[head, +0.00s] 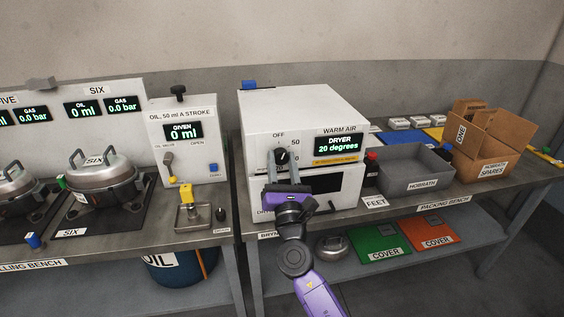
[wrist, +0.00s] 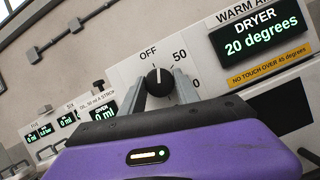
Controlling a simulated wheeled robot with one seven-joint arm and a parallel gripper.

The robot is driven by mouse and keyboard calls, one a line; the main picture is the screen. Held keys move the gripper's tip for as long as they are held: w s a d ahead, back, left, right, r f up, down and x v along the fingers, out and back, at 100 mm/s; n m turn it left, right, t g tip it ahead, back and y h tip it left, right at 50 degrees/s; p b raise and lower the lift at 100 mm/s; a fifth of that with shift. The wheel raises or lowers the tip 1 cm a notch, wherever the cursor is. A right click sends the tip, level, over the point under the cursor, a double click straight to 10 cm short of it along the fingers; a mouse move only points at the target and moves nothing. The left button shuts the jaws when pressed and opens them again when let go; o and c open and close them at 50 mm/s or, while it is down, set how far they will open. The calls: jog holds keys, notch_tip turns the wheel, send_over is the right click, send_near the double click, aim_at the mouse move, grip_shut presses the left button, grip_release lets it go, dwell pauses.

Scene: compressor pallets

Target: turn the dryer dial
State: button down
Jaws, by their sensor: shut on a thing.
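The dryer is a white box (head: 300,112) on the bench, with a WARM AIR panel. Its display (head: 338,146) reads 20 degrees, and the display also shows in the wrist view (wrist: 257,34). The black dial (head: 282,156) sits left of the display, with OFF above it and 50 to its upper right. In the wrist view the dial (wrist: 159,76) has its white mark pointing up, near OFF. My gripper (head: 282,160) reaches the panel from the front, and its two grey fingers are shut on the dial, one each side. The fingers hide the dial's lower sides.
A grey HOBRATH tray (head: 416,182) and a cardboard box (head: 488,145) stand right of the dryer. A red-capped bottle (head: 371,165) stands close to its right side. The oil stroke unit (head: 184,140) stands to its left. A yellow sticker says no touch over 45 degrees.

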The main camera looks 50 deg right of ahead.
jog(key=m+g+h, duration=0.1)
jog(key=m, duration=0.3)
jog(key=m+g+h+b, duration=0.1)
jog(key=m+g, duration=0.1)
jog(key=m, duration=0.2)
jog(key=shift+a, duration=0.15)
jog(key=m+g, duration=0.1)
jog(key=m, duration=0.1)
jog(key=m+g, duration=0.1)
jog(key=m, duration=0.2)
jog(key=shift+w+m+g+h, duration=0.1)
jog(key=shift+m+g+h, duration=0.2)
jog(key=shift+g, duration=0.1)
jog(key=m+g, duration=0.1)
jog(key=m, duration=0.1)
jog(key=m+y, duration=0.1)
jog(key=m, duration=0.2)
jog(key=shift+r+m+g, duration=0.2)
jog(key=shift+m+g, duration=0.1)
jog(key=shift+g, duration=0.1)
jog(key=shift+m+g+y+p, duration=0.3)
jog(key=shift+m+y+p, duration=0.3)
jog(key=shift+m, duration=1.1)
jog(key=c, duration=0.9)
grip_release()
